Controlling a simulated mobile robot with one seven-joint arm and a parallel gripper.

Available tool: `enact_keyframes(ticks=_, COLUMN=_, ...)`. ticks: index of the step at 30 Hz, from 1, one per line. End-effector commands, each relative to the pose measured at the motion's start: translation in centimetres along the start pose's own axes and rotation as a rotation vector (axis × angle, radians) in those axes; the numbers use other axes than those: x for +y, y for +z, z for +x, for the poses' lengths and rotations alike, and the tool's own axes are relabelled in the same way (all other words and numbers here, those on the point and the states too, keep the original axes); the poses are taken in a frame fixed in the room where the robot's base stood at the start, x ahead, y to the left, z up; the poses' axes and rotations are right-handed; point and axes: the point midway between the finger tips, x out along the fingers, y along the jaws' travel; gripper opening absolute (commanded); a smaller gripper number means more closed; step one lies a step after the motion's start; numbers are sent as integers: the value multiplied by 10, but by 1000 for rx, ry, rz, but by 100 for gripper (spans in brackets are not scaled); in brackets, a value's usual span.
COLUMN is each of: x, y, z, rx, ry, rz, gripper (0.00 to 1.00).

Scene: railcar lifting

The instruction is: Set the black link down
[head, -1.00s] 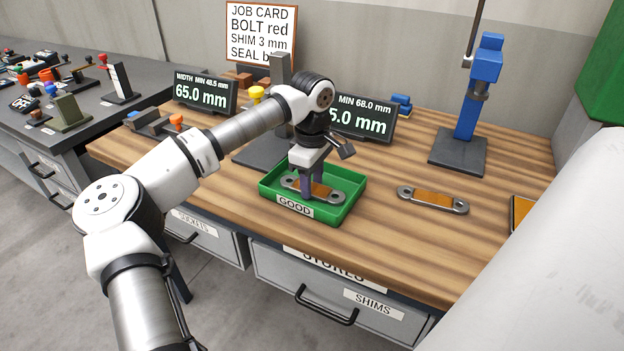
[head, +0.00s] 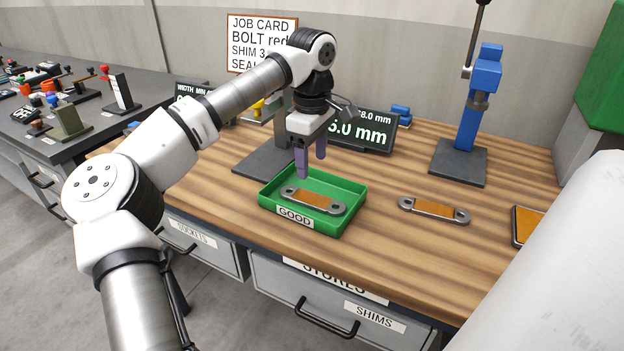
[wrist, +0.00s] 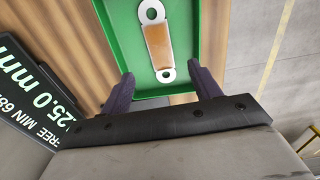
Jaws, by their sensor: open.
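A link (head: 312,199) with grey eyed ends and an orange middle lies flat in the green tray (head: 351,207) labelled GOOD. No plainly black link shows. In the wrist view the same link (wrist: 157,40) lies on the tray floor (wrist: 183,30), beyond my fingertips. My gripper (head: 312,167) is open and empty above the rear of the tray, clear of the link. Its two purple fingers (wrist: 160,70) stand wide apart in the wrist view with nothing between them.
A similar link (head: 434,210) lies on the wooden bench right of the tray. An orange-topped item (head: 527,226) sits at the right. A blue press-like stand (head: 465,120) and a display (head: 362,133) stand behind. Bare bench lies between tray and right-hand link.

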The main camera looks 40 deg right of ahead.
Motion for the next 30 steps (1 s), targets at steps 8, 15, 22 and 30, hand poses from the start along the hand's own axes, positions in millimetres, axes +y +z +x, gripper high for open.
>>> enact_keyframes(ticks=8, x=0, y=0, z=-30, rx=0, ry=0, rz=-1, gripper=62)
enact_keyframes(ticks=15, x=0, y=0, z=-33, rx=-1, ry=1, rz=0, gripper=62)
enact_keyframes(ticks=22, x=3, y=41, z=-41, rx=-265, ry=155, rz=1, gripper=62)
enact_keyframes(ticks=30, x=-76, y=89, z=-197, rx=-1182, ry=589, rz=-114, gripper=62)
